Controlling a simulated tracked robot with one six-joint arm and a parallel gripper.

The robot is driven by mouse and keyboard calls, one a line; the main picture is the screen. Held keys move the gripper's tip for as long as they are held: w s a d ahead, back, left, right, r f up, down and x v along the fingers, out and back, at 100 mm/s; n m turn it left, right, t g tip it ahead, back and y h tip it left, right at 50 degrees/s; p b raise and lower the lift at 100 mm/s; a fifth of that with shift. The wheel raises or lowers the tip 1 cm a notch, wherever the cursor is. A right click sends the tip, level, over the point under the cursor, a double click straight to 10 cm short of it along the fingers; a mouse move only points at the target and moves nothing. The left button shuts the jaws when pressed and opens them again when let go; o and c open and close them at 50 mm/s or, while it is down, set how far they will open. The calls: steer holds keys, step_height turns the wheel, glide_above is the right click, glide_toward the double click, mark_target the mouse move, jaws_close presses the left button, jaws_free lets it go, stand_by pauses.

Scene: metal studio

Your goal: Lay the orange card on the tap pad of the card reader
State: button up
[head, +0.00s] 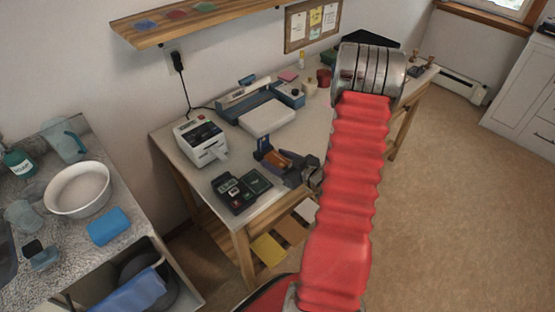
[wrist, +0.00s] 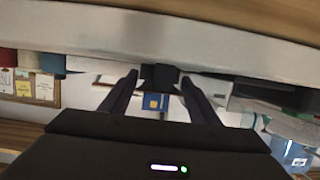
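The card reader (head: 232,193) is a dark unit with keys and a green-marked panel, lying at the near left of the table. An orange patch (head: 277,159), seemingly the orange card, shows to its right among dark purple-blue parts. My gripper (wrist: 159,77) is low at the table there, right of the reader. In the wrist view its two dark fingers stand apart, with a dark block between or beyond their tips. No orange shows in that view. Contact between fingers and card is hidden.
A white printer-like machine (head: 202,139) stands behind the reader. A grey-blue machine with a white tray (head: 267,118) is further back. A granite counter (head: 55,285) with a bowl (head: 79,189) and blue sponge (head: 109,226) is at left. Little table is clear around the reader.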

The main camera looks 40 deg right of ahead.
steer(key=shift+o, duration=0.4)
steer(key=v, duration=1.3)
steer(key=shift+s+d+r, duration=0.2)
steer(key=shift+s+r, duration=0.1)
steer(key=shift+r, duration=0.1)
stand_by(0.3)
